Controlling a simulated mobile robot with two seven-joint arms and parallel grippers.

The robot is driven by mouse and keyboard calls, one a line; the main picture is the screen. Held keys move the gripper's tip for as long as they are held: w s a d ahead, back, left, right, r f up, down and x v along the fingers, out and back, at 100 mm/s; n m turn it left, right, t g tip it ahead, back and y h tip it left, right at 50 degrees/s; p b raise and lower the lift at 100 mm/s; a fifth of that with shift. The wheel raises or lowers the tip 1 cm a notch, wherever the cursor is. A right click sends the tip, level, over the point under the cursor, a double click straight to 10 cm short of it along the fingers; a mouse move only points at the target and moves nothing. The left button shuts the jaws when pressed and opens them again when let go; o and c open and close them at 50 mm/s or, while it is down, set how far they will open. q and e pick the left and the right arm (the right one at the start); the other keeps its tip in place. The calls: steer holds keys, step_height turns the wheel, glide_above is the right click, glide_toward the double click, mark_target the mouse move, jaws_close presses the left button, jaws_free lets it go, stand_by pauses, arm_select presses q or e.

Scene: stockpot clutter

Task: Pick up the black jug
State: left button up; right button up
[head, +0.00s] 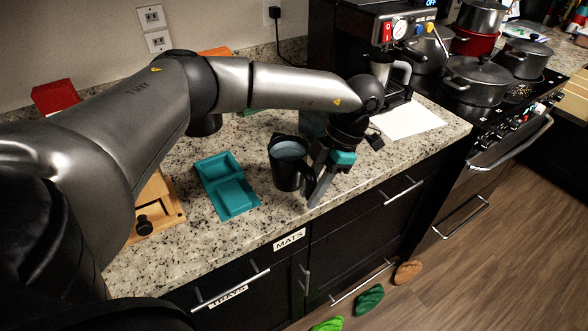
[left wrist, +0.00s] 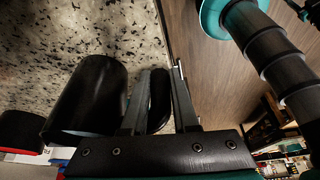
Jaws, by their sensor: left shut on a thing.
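The black jug (head: 286,172) is upright near the front edge of the speckled counter, with a grey-blue inside showing from above. My left gripper (head: 314,188) is at the jug's right side, with its fingers at the handle. In the left wrist view the jug's dark body (left wrist: 92,100) is left of the fingers. Its handle (left wrist: 160,98) lies between the two fingers of my left gripper (left wrist: 158,76), which is shut on it. I cannot tell whether the jug's base touches the counter. My right gripper is not in view.
A teal tray (head: 228,187) lies left of the jug, with a wooden piece (head: 155,205) further left. A coffee machine (head: 375,45) and white paper (head: 408,120) are behind to the right. Several pots (head: 478,78) stand on the stove. The counter's front edge is close.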

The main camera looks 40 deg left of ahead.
arm_select(q)
jaws_close()
steer(key=shift+r, duration=0.1)
stand_by(0.8)
steer(key=shift+r, duration=0.2)
step_height(320, 180, up, 19)
steer(key=p, duration=0.3)
steer(key=shift+r+p, duration=0.2)
steer(key=shift+p, duration=0.2)
stand_by(0.9)
stand_by(0.3)
